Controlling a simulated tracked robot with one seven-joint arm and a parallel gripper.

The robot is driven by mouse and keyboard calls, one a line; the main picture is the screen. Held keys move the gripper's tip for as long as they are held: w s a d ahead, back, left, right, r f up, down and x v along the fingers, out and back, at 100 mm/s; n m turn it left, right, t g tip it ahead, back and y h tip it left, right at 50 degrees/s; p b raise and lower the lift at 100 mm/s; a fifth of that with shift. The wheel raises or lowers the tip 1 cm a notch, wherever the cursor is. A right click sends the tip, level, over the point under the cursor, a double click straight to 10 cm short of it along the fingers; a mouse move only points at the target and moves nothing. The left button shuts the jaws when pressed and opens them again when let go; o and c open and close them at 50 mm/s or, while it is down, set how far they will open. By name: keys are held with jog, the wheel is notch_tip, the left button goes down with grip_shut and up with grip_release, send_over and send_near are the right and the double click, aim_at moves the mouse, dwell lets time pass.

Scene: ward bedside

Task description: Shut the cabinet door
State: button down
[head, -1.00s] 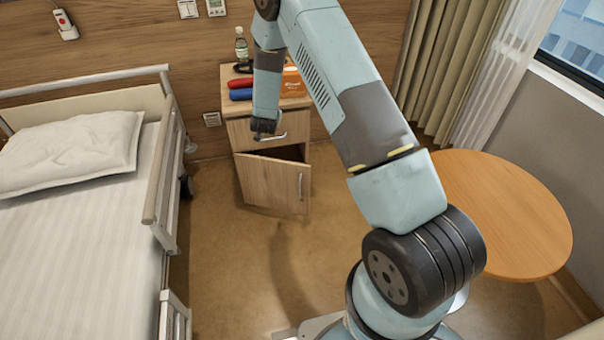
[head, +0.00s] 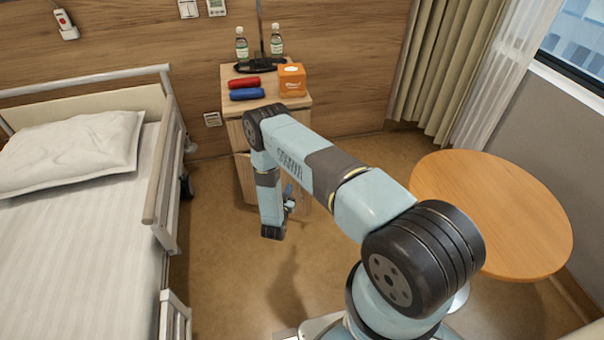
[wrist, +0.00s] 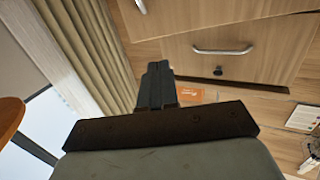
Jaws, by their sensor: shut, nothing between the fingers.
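The wooden bedside cabinet (head: 235,130) stands against the back wall. Its lower door (head: 243,175) is mostly hidden behind my arm in the head view. The wrist view is upside down and shows part of the door (wrist: 175,12) with its handle (wrist: 140,6), bordering the drawer front (wrist: 265,45). My gripper (head: 289,200) is in front of the door, low down. Its fingers (wrist: 155,72) are shut and empty in the wrist view; I cannot tell whether they touch the door.
Two bottles (head: 242,45), a red case (head: 244,83), a blue case (head: 247,94) and an orange box (head: 291,80) stand on the cabinet top. The bed (head: 80,235) is at left, a round table (head: 500,215) at right. Floor between them is clear.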

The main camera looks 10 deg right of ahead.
jog(key=x, duration=0.4)
jog(key=f+x, duration=0.1)
jog(key=x, duration=0.3)
jog(key=d+x, duration=0.1)
jog(key=x, duration=0.3)
jog(key=shift+s+d+f, duration=0.15)
jog(key=shift+d, duration=0.05)
